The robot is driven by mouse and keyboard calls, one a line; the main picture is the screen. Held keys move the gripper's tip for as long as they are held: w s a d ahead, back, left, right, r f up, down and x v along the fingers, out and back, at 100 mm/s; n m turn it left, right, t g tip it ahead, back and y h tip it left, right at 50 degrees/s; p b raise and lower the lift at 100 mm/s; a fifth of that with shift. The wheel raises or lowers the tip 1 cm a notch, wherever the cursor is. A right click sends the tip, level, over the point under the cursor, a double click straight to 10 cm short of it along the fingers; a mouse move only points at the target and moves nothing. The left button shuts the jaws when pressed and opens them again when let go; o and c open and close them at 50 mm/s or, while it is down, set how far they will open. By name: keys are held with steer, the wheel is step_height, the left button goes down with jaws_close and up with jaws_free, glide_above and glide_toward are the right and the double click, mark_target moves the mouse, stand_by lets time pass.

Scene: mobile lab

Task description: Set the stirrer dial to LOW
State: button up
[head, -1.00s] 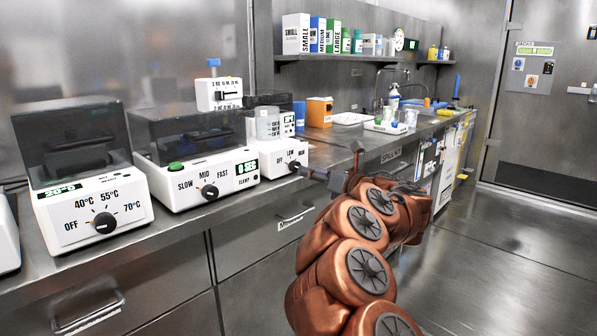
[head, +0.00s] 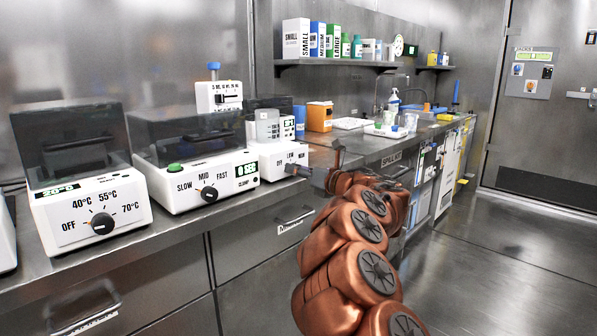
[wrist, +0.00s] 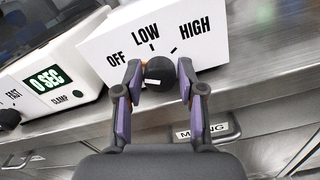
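The stirrer (head: 272,157) is a white box on the bench with a clear beaker (head: 268,128) on top. Its front reads OFF, LOW and HIGH in the wrist view (wrist: 110,42). Its round black dial (wrist: 161,70) is below LOW, with a white mark at its lower left; the mark's exact aim is hard to tell. My gripper (wrist: 161,80) is at the dial, one finger on each side. The fingers are apart, with only narrow gaps or light contact at the dial.
To the left stand a shaker (head: 188,185) with a SLOW, MID, FAST knob and a heater (head: 82,222) with a temperature knob. An orange box (head: 319,117) is behind on the bench. A drawer handle (wrist: 205,130) is below the bench edge.

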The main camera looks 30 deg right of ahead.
jaws_close()
